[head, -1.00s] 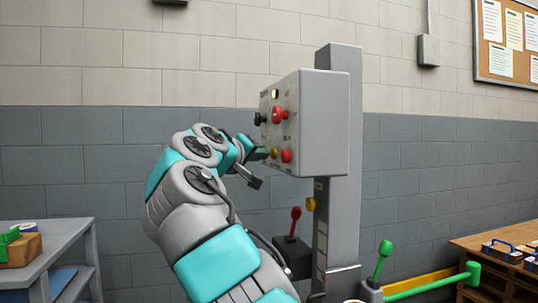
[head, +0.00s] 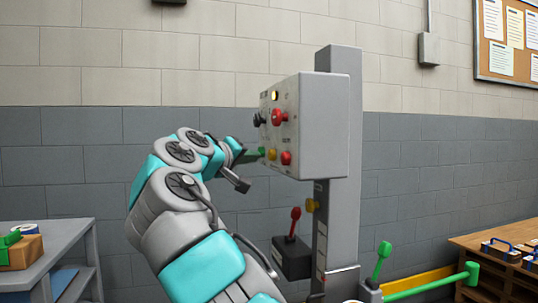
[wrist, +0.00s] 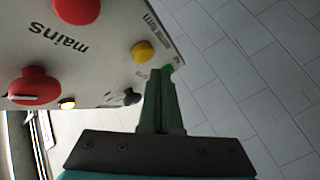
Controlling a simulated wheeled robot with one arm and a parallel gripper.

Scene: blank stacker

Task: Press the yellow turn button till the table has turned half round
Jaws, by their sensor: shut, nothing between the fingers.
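The yellow button (head: 272,156) is in the lower row on the face of the grey control box (head: 322,125). In the wrist view the yellow button (wrist: 144,51) shows whole and uncovered, left of my fingertips. My gripper (wrist: 160,85) is shut and empty, its green fingers together. In the head view my gripper (head: 248,157) is left of the box, pointing at its lower row, apart from the yellow button. A green piece (wrist: 169,68) shows just past the fingertips, perhaps a green button; the fingers partly cover it. I cannot make out the turning table.
A red button (head: 286,158) is beside the yellow one. A red-handled lever (head: 294,222) and a green lever (head: 383,258) stand below. A grey shelf (head: 68,238) is left.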

